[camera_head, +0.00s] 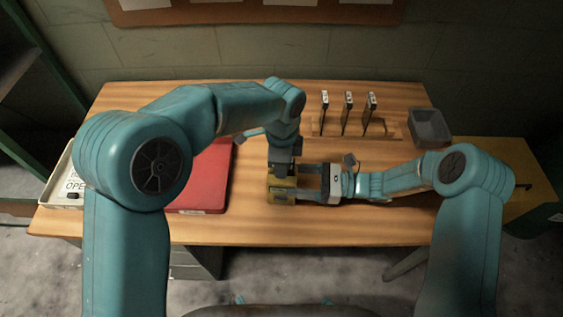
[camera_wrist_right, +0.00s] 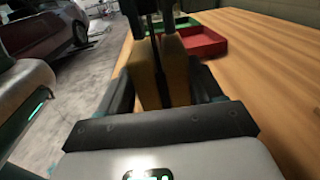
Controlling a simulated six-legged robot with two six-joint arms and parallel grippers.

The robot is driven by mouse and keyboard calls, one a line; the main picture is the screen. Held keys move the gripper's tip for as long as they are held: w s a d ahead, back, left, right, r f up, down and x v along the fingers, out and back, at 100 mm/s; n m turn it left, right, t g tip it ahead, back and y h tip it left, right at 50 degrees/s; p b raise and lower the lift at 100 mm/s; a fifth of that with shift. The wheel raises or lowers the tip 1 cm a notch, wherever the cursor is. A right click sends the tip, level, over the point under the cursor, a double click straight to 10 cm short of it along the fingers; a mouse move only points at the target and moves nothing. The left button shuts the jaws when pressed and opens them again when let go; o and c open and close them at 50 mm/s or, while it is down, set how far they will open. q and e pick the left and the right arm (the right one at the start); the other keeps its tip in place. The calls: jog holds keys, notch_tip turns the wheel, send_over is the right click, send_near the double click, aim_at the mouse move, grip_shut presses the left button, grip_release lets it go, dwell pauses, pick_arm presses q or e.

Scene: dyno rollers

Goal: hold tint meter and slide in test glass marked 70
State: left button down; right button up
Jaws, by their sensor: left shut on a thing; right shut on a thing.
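The tint meter appears to be the yellow block (camera_head: 283,190) near the middle of the table. Three dark test glasses with pale tags, left (camera_head: 324,100), middle (camera_head: 348,101) and right (camera_head: 371,103), stand upright in a wooden rack (camera_head: 392,131). Their marks are too small to read.
A grey bin (camera_head: 430,128) stands right of the rack. A red tray (camera_head: 207,178) lies left of the meter, partly behind my left arm. A white box with an OPEN sign (camera_head: 73,187) is at the table's left end. The table front (camera_head: 330,228) is clear.

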pick_arm(q)
jog(key=c, duration=0.9)
grip_release()
notch_tip(320, 180, up, 12)
pick_arm(e)
jog(key=o, duration=0.9)
jog(key=shift+o, duration=0.2)
jog(key=shift+d, duration=0.1)
